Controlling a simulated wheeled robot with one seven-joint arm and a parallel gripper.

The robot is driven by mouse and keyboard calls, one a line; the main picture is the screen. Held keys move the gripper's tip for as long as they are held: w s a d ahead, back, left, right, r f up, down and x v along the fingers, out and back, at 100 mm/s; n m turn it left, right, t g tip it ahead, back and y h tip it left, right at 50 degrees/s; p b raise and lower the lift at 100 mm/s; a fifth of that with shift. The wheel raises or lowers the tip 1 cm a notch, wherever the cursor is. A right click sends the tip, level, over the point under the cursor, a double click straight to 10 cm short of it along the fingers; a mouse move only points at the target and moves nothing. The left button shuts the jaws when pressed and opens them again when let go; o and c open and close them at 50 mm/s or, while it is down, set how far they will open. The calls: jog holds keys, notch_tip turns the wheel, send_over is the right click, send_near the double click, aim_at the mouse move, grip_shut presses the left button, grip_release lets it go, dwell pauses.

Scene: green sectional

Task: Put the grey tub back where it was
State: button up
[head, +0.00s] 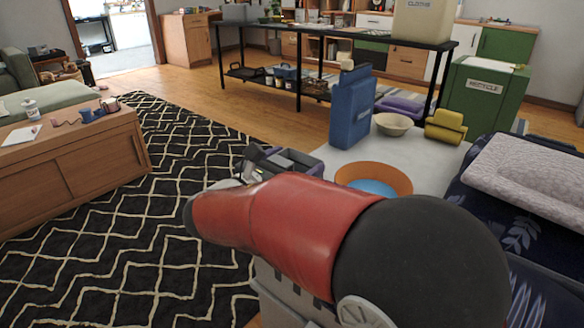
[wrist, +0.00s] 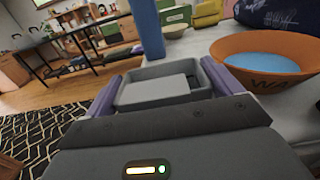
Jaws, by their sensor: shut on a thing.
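The grey tub (wrist: 150,91) is between my gripper's two purple-sided fingers in the wrist view. My gripper (wrist: 163,76) is shut on it, with a finger along its left and right sides. The tub looks roughly level, and its open top shows. In the head view my gripper (head: 285,160) and the tub are partly hidden behind my red arm. They are at the left edge of the pale grey surface (head: 345,158). I cannot tell whether the tub touches anything below.
An orange bowl (head: 400,178) with blue inside stands close to the right of the tub. A tall blue container (head: 351,108), a cream bowl (head: 393,124) and a yellow item (head: 445,127) stand beyond. A patterned rug (head: 130,225) covers the floor to the left.

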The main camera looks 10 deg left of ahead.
jog(key=shift+f, duration=0.35)
jog(key=shift+f, duration=0.1)
jog(key=o, duration=0.7)
jog(key=shift+s+a+r, duration=0.15)
jog(key=shift+s+r, duration=0.05)
jog(key=v, duration=1.1)
jog(key=shift+s+a+p, duration=0.15)
jog(key=shift+s+p, duration=0.1)
jog(key=shift+p, duration=0.2)
